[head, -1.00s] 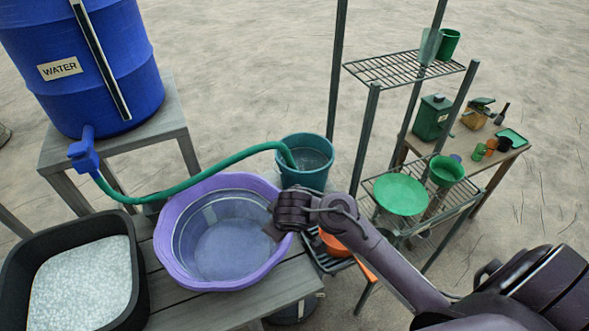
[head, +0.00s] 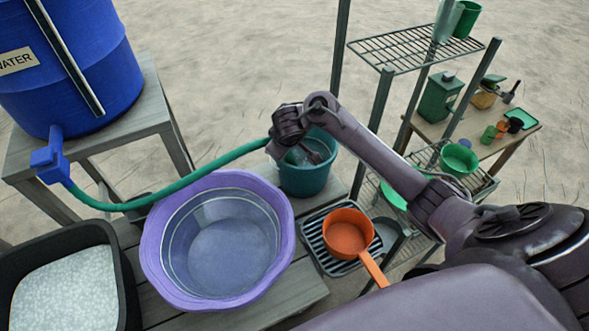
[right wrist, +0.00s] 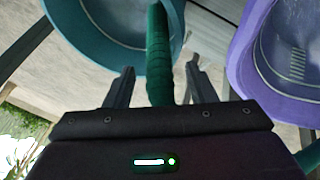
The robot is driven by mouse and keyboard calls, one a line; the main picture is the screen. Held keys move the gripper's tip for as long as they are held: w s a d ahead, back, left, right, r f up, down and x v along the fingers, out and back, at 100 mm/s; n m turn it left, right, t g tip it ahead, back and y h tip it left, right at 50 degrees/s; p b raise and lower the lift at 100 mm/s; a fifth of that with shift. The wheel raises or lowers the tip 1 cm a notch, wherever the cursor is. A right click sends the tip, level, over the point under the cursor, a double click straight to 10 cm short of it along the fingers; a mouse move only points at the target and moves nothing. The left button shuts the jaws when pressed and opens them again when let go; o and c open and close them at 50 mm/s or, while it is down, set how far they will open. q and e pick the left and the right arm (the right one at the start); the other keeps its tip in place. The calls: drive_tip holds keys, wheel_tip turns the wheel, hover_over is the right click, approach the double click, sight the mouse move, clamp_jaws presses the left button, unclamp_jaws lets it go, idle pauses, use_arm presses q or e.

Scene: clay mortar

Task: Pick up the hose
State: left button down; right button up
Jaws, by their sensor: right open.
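The green hose (head: 180,187) runs from the tap of the blue water barrel (head: 75,75) over to the teal bucket (head: 303,180). Its end near the bucket is partly hidden by my right gripper (head: 293,153), which is over the bucket's near rim. In the right wrist view the hose (right wrist: 158,55) shows between the two spread fingers of my right gripper (right wrist: 158,80), with a gap on each side. The gripper is open and holds nothing. I cannot tell how deep the hose sits between the fingers. My left gripper is not in view.
A purple basin (head: 283,205) stands on the wooden bench left of the bucket. A black tub of white granules (head: 65,290) is at lower left. An orange pan (head: 347,235) lies on a dark rack at right. A metal shelf (head: 395,50) stands behind my right arm.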

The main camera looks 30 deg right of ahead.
drive_tip(key=x, duration=0.3)
drive_tip(key=shift+w, duration=0.15)
drive_tip(key=shift+r, duration=0.15)
drive_tip(key=c, duration=1)
drive_tip(key=shift+o, duration=0.2)
drive_tip(key=shift+r, duration=0.1)
